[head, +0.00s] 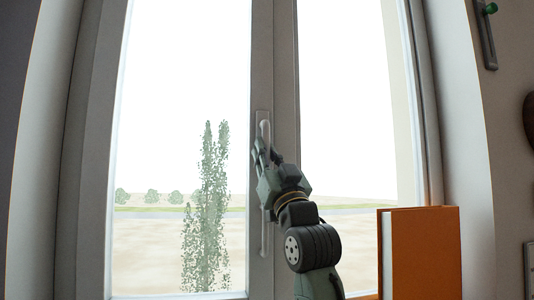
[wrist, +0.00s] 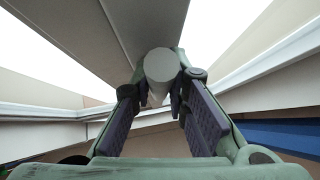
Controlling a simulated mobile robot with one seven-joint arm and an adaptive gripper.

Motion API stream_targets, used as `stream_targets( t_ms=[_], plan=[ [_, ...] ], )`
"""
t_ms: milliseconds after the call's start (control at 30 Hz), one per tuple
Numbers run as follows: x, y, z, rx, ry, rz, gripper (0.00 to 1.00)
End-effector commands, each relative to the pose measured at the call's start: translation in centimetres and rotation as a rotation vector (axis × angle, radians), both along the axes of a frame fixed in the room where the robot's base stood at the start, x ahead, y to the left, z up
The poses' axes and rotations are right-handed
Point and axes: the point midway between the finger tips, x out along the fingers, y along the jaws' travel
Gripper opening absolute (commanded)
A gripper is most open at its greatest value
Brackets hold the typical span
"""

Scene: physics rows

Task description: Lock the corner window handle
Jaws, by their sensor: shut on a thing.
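The pale grey window handle (head: 264,132) is on the middle upright of the window frame (head: 286,100). Its long bar stands about upright. My gripper (head: 262,150) is at the upper part of the handle, with its fingers around the bar. In the wrist view, the rounded end of the handle (wrist: 160,64) shows between the two fingertips, and my gripper (wrist: 163,98) is shut on it. The fingers and hand hide the middle of the handle, so its pivot cannot be made out.
An orange book (head: 430,255) stands upright at the lower right, close to my arm. A metal bar with a green knob (head: 490,9) is on the right wall. A dark rounded thing (head: 530,120) shows at the right edge. The space left of the handle is clear.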

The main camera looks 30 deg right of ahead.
Motion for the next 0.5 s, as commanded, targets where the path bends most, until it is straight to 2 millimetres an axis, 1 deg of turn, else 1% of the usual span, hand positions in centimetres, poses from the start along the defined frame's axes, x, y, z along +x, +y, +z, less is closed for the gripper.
stream_targets(
  t_ms=[133, 167, 400, 467, 500],
  plan=[
    [0.06, -0.23, 0.04, 0.002, 0.002, -0.004, 0.0],
    [0.06, -0.22, 0.04, 0.002, 0.002, -0.004, 0.15],
    [0.03, -0.12, 0.05, 0.001, 0.001, -0.003, 0.31],
    [0.03, -0.1, 0.05, 0.001, 0.001, -0.002, 0.35],
    [0.02, -0.08, 0.04, 0.001, 0.001, -0.002, 0.35]
  ],
)
